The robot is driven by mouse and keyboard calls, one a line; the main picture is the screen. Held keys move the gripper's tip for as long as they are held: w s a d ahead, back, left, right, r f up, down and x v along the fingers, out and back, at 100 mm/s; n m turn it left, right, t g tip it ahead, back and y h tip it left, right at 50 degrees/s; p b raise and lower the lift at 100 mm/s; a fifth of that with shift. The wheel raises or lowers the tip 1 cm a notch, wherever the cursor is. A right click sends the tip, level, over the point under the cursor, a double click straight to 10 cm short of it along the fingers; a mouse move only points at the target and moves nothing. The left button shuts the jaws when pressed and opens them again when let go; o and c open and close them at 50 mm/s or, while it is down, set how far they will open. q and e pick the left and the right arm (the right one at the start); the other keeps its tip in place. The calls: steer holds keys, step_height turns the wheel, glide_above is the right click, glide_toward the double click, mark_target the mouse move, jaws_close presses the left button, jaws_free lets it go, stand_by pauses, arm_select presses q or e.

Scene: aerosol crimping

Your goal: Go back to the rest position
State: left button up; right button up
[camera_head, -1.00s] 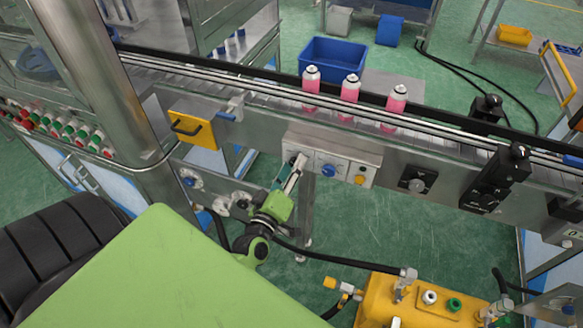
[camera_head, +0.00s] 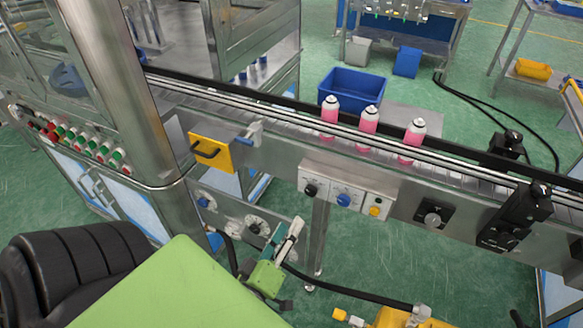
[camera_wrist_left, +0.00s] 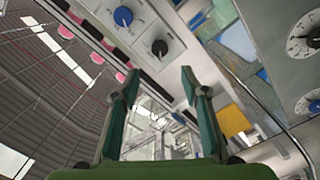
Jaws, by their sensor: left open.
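My left gripper (camera_head: 284,236) is in front of the conveyor, below the knob panel (camera_head: 345,196), and holds nothing. In the left wrist view my left gripper (camera_wrist_left: 160,85) shows two fingers spread apart with nothing between them. The knob panel, with a black, a blue and a yellow knob, also shows in the left wrist view (camera_wrist_left: 140,32), beyond the fingers. The gripper is apart from the panel. My right gripper is not in either view.
Three pink aerosol cans, one of them the middle can (camera_head: 368,125), stand upright on the conveyor (camera_head: 270,118). A yellow hatch (camera_head: 211,153) with a black handle is left of the panel. A blue bin (camera_head: 352,88) stands behind. Yellow equipment (camera_head: 405,318) and a black hose lie low at front.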

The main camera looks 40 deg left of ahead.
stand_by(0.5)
arm_select(q)
steer(key=s+d+f+m+g+h, duration=0.2)
steer(key=s+d+f+m+g, duration=0.1)
steer(key=f, duration=0.8)
steer(key=s+d+f+m+g+h, duration=0.1)
steer(key=s+d+f+m+g, duration=0.15)
steer(key=f, duration=0.75)
steer(key=s+d+f+m+g+h, duration=0.2)
steer(key=s+d+f+m+g, duration=0.15)
steer(key=f, duration=0.75)
steer(key=s+a+f+m+g, duration=0.1)
steer(key=s+f+m+g, duration=0.2)
steer(key=s+f, duration=0.4)
steer(key=s+a+f+m+g, duration=0.1)
steer(key=s+f+m+g, duration=0.2)
steer(key=s+f, duration=0.5)
steer(key=s+g, duration=0.1)
steer(key=s, duration=0.6)
steer(key=shift+s+a+f+y, duration=0.2)
steer(key=shift+a+y, duration=0.1)
steer(key=shift+a, duration=0.1)
steer(key=c, duration=0.4)
steer(key=shift+s, duration=0.15)
